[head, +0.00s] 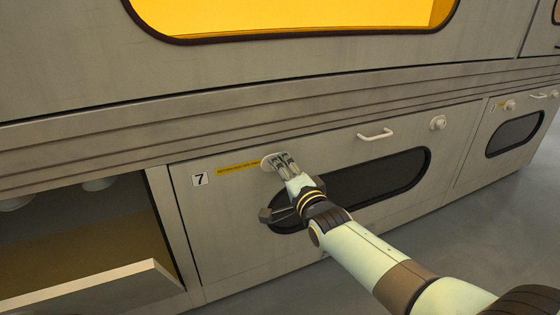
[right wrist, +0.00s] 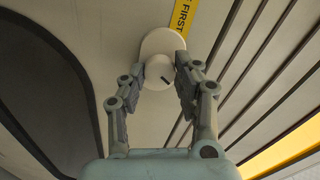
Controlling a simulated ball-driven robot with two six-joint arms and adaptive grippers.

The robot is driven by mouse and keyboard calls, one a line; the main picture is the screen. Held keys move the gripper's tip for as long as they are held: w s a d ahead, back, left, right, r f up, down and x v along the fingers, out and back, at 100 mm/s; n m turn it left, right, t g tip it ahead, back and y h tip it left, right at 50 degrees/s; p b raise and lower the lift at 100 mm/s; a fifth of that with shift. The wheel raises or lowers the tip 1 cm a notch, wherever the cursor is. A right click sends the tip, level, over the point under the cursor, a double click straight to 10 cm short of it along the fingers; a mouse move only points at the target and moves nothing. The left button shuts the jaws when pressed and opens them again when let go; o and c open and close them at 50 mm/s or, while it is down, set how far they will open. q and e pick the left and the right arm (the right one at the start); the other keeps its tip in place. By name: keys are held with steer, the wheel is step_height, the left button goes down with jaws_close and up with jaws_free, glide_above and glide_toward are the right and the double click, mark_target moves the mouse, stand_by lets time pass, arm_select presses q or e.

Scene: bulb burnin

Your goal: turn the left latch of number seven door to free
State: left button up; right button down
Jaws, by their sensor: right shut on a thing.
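The number seven door (head: 225,230) is a grey panel with a black 7 on a white label (head: 200,179) and a dark oval window. Its left latch (head: 266,164) is mostly hidden behind my right gripper (head: 279,161). In the right wrist view the latch is a round pale knob (right wrist: 157,68) with a short dark slanted mark, on a white rounded plate (right wrist: 162,41). My right gripper (right wrist: 161,82) is shut on the knob, one finger on each side. The right latch (head: 438,122) is a pale knob near the door's upper right. My left gripper is not in view.
A white bar handle (head: 375,134) sits between the latches. A yellow strip (head: 238,168) lies left of the left latch. To the left, an open bay (head: 90,225) has its door panel lowered. Another door (head: 510,150) is at right. Grey floor is clear below.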

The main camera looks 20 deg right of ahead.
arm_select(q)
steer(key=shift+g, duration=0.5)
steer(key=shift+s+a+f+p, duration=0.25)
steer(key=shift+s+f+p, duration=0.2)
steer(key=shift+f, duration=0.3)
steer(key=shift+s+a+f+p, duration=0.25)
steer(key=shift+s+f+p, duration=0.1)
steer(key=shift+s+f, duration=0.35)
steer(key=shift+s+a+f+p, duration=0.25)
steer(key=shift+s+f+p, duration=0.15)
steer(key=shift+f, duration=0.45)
arm_select(e)
steer(key=shift+f+m, duration=0.1)
steer(key=shift+m, duration=5.1)
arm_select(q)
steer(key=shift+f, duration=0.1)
arm_select(e)
steer(key=shift+m, duration=0.3)
steer(key=c, duration=1)
jaws_free()
steer(key=shift+o, duration=0.2)
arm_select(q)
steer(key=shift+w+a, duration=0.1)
arm_select(e)
steer(key=shift+s, duration=0.1)
